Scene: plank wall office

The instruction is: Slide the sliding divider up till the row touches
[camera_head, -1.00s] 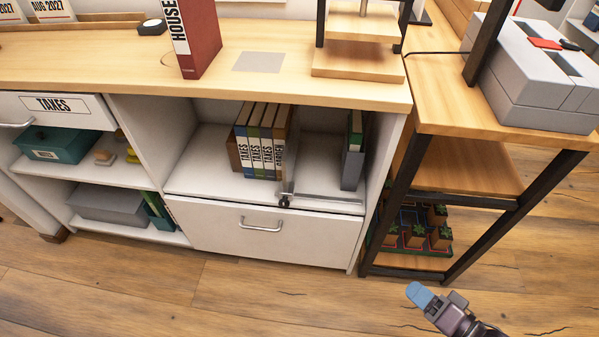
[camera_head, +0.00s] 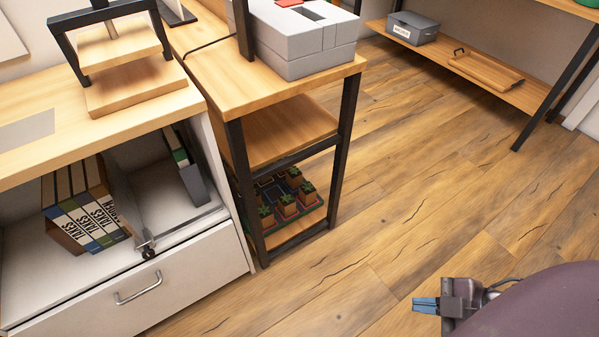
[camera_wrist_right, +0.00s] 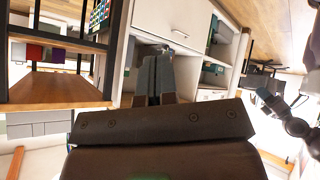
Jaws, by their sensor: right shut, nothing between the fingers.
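The sliding divider (camera_head: 126,198) is an upright grey plate on a metal rail, with a dark knob at its front, in the open shelf at left in the head view. The row of binders (camera_head: 85,212), several labelled TAXES, leans just left of it; I cannot tell whether they touch. My right gripper (camera_head: 426,305) is shut and empty over the floor at lower right, well away from the shelf. Its blue-grey fingers (camera_wrist_right: 157,78) also show together in the right wrist view. My left gripper (camera_wrist_right: 266,96) appears small at the right of that view; its jaws are unclear.
A grey and green binder pair (camera_head: 185,165) stands right of the divider. A drawer with a handle (camera_head: 138,287) lies below the shelf. The floor (camera_head: 400,190) to the right is clear.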

